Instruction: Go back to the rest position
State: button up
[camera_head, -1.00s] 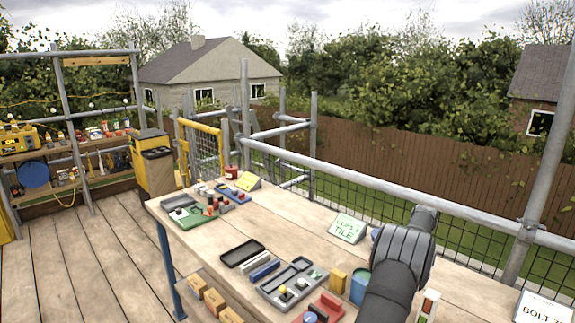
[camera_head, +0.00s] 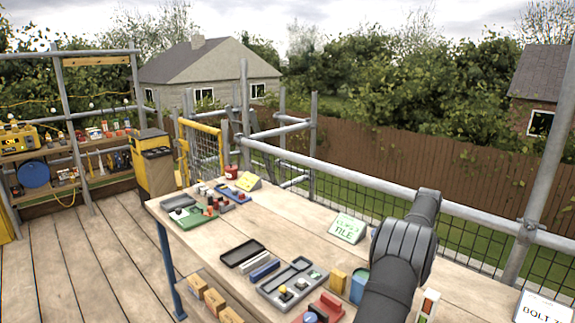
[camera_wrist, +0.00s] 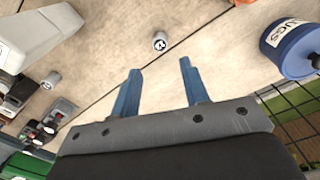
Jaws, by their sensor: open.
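My gripper (camera_wrist: 160,88) shows in the wrist view with its two blue fingers apart and nothing between them. In the head view my dark arm rises over the right part of the workbench (camera_head: 330,205); the gripper itself does not show there.
A grey tray (camera_head: 292,285), a dark tray (camera_head: 242,253), a green board (camera_head: 197,217) and a tile sign (camera_head: 347,228) stand on the bench. A blue tub (camera_wrist: 290,48) is at the right of the wrist view. A scaffold rail (camera_head: 330,172) runs behind the bench.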

notch_tip(320, 180, down, 10)
jog(key=shift+r, duration=0.15)
jog(key=r, duration=0.5)
jog(key=shift+s+d, duration=0.3)
jog(key=shift+s, duration=0.1)
jog(key=s+d+r, duration=0.5)
jog(key=s+r, duration=0.2)
jog(key=s, duration=2.2)
jog(key=s+a+f, duration=0.3)
jog(key=s+a, duration=0.2)
jog(key=s, duration=0.6)
jog(key=shift+a, duration=0.35)
